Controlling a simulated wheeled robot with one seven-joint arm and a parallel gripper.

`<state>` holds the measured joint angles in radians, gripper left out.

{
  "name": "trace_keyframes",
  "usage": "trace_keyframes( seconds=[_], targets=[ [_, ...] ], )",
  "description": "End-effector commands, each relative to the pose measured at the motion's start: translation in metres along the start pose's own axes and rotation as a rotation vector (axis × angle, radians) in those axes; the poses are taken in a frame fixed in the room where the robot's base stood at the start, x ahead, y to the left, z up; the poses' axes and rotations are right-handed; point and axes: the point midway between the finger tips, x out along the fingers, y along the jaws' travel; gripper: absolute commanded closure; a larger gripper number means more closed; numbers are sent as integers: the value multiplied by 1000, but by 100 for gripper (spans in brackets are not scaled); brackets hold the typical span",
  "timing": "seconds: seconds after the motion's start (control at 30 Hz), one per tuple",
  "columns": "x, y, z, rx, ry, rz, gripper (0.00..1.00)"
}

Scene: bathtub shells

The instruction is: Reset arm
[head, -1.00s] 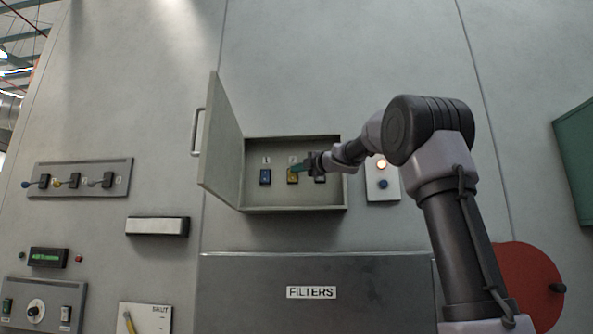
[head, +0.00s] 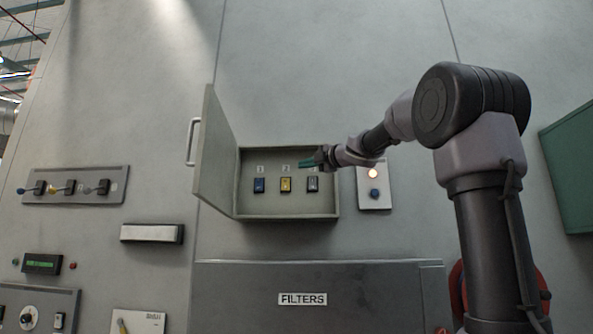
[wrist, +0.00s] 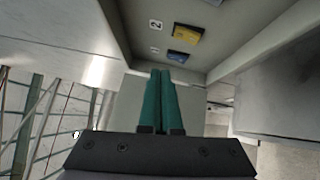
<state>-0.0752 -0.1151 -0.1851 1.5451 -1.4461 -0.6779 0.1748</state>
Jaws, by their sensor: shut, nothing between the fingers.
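My gripper (head: 312,162) is at the right part of the open wall box (head: 288,211), in front of the upper right of its interior in the head view. Its green fingers (wrist: 161,100) are together in the wrist view, with nothing between them. Inside the box are a blue switch (head: 259,185), a yellow switch (head: 285,185) and a dark grey switch (head: 312,184). The yellow switch (wrist: 186,35) and the blue switch (wrist: 177,56) also show in the wrist view, apart from the fingers.
The box door (head: 214,155) stands open to the left. A panel with a lit lamp and blue button (head: 374,186) is right of the box. A dark FILTERS cabinet (head: 320,280) lies below. A lever panel (head: 75,186) is at left. The wall above is clear.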

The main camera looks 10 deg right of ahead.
Motion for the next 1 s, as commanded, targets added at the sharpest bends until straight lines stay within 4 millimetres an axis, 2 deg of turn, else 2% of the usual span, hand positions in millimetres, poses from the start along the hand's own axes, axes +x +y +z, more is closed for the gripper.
trace_keyframes(
  seconds=[0.2,0.77,0.87,0.97,1.0],
  targets=[
    [-12,2,0,1,0,0,100],
    [-13,3,1,11,-6,4,100],
    [-23,5,6,98,-57,37,100],
    [-49,2,20,311,-181,98,100],
    [-64,-7,27,427,-250,120,100]
  ],
)
